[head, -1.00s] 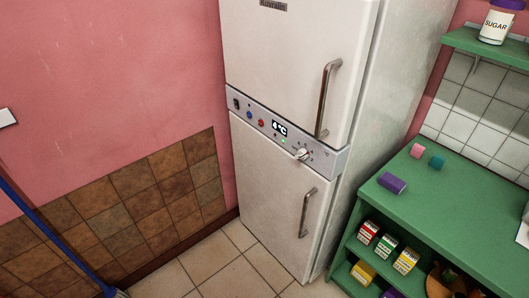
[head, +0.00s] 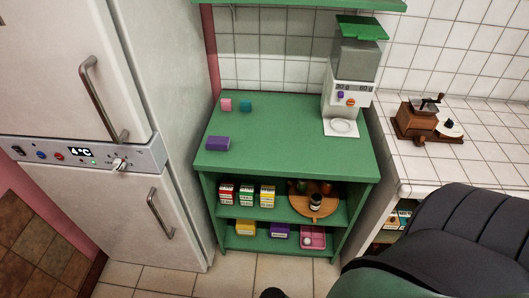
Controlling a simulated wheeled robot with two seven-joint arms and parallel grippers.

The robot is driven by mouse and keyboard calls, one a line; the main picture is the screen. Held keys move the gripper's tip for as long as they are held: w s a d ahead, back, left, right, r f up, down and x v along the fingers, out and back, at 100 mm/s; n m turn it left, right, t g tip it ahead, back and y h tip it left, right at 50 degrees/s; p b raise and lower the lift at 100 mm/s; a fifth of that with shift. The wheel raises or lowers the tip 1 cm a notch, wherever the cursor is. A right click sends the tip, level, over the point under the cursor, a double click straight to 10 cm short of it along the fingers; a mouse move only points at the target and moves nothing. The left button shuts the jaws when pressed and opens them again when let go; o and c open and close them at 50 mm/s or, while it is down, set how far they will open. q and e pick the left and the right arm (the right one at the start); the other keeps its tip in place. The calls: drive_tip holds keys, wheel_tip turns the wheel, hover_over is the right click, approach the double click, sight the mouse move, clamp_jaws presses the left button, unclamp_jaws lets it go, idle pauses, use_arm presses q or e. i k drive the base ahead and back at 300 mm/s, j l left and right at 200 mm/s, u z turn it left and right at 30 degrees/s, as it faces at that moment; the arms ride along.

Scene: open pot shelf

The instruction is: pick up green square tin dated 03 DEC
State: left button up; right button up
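A green and white square tin (head: 247,195) stands upright on the upper inside shelf of the green shelf unit (head: 285,160). It sits between a red and white tin (head: 226,194) and a yellow and white tin (head: 267,195). Small print shows on the tins' fronts, but it is too small to read, so I cannot confirm the date 03 DEC. Neither of my grippers shows in the head view.
A wooden round tray (head: 311,204) with jars is right of the tins. The lower shelf holds yellow (head: 245,227) and purple (head: 279,231) boxes and a pink tray (head: 312,236). A fridge (head: 110,180) stands left. A large dark ribbed shape (head: 460,235) blocks the lower right.

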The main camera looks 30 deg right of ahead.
sight(247, 193)
drive_tip(key=l+z, duration=0.2)
drive_tip(key=z, duration=0.55)
drive_tip(key=i+j, duration=0.05)
